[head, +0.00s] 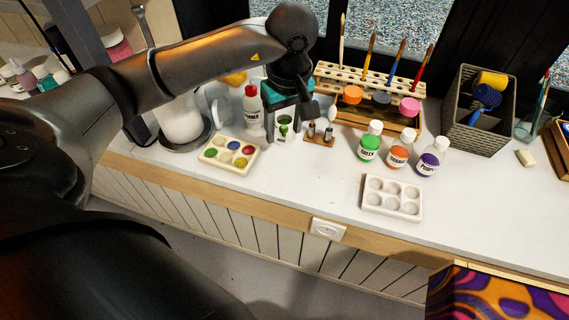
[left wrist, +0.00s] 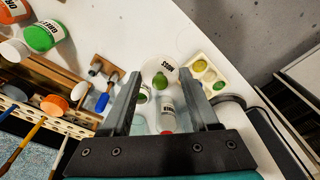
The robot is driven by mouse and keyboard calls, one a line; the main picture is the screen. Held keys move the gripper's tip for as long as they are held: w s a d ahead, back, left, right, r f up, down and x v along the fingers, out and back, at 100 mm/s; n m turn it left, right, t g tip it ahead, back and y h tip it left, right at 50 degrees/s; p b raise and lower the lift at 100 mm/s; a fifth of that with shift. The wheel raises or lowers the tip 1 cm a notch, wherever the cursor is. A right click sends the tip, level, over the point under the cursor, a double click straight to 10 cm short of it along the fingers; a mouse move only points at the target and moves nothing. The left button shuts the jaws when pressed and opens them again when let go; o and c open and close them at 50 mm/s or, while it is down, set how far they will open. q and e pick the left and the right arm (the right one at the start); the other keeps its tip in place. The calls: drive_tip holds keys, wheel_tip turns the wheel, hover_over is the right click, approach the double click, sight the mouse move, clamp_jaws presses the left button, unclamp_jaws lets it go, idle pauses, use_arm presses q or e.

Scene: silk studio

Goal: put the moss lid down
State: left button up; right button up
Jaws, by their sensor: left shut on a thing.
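My left gripper (head: 286,119) points down over the back of the white counter, left of the brush rack. In the left wrist view its fingertips (left wrist: 161,77) close in around a small green piece, which I take for the moss lid (left wrist: 160,82); the fingers partly hide it. It shows as a small green shape (head: 284,130) in the head view too. Behind it is a white surface lettered MOSS (left wrist: 165,68). I cannot tell whether the lid touches that surface. My right gripper is not in view.
A filled palette (head: 229,155) and a red-capped bottle (head: 251,113) stand left of my gripper. A small wooden stand (head: 319,138), a brush rack (head: 345,118) and green, orange and purple bottles stand right. An empty palette (head: 392,198) lies in front; the counter between the palettes is bare.

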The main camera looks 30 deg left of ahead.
use_arm(q)
hover_over(284, 172)
wheel_tip(284, 172, down, 7)
drive_tip(key=shift+s+d+f+b, duration=0.1)
drive_tip(key=shift+s+d+b, duration=0.05)
drive_tip(key=shift+b, duration=0.15)
drive_tip(key=shift+f, duration=2.35)
drive_tip(key=shift+b, duration=0.4)
drive_tip(key=o, duration=0.9)
drive_tip(key=shift+f, duration=0.2)
drive_tip(key=shift+c, duration=0.2)
drive_tip(key=o, duration=0.5)
drive_tip(key=shift+r, duration=0.1)
drive_tip(key=shift+c, duration=0.2)
drive_tip(key=shift+r, duration=0.15)
drive_tip(key=r, duration=0.4)
drive_tip(key=r+p, duration=0.1)
drive_tip(key=r, duration=0.3)
drive_tip(key=d+r, duration=0.1)
drive_tip(key=r, duration=0.3)
drive_tip(key=shift+s+d, duration=0.1)
drive_tip(key=shift+s, duration=0.3)
